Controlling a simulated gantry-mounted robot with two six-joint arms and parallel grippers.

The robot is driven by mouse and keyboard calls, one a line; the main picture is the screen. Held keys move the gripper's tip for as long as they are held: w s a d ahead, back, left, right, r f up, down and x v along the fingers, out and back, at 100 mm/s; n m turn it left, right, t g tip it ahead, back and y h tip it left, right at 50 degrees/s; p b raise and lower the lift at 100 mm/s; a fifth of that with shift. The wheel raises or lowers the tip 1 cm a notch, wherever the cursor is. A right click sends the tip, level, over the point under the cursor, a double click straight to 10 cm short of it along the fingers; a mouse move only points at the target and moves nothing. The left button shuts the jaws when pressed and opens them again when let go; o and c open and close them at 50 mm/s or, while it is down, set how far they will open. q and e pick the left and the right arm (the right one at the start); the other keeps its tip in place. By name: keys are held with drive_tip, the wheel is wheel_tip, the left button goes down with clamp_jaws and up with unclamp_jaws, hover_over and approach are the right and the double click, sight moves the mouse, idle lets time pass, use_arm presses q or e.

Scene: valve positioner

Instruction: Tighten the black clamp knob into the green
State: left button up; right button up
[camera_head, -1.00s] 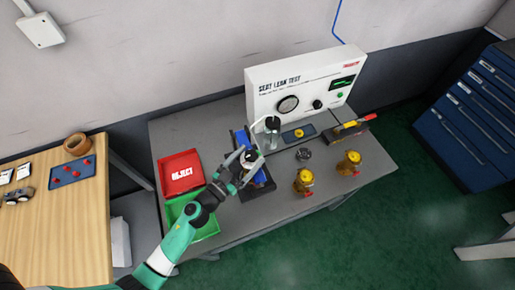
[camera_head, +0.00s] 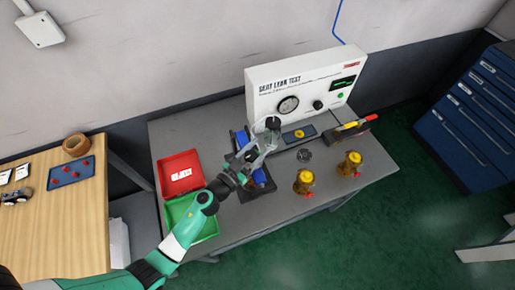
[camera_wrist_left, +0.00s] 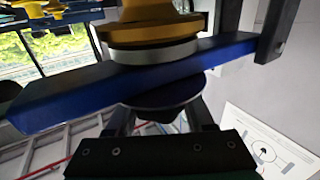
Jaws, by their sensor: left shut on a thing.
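The clamp fixture (camera_head: 262,186) stands on the grey bench, with blue parts showing beside my gripper. My left gripper (camera_head: 262,152) is over it and covers much of it in the head view. In the left wrist view, a dark round knob (camera_wrist_left: 165,97) sits against a blue clamp bar (camera_wrist_left: 70,95). My left fingers (camera_wrist_left: 160,118) stand on both sides of the knob, shut on it. A gold valve body with a pale ring (camera_wrist_left: 150,50) is on the other side of the bar. My right gripper is in neither view.
The seat leak test panel (camera_head: 305,85) stands behind, with a dial and a screen showing green. A red reject tray (camera_head: 180,187) and a green tray (camera_head: 203,226) lie left. Two brass valves, (camera_head: 303,184) and (camera_head: 350,165), stand right. The bench's front right is clear.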

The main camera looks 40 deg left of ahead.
use_arm(q)
clamp_jaws()
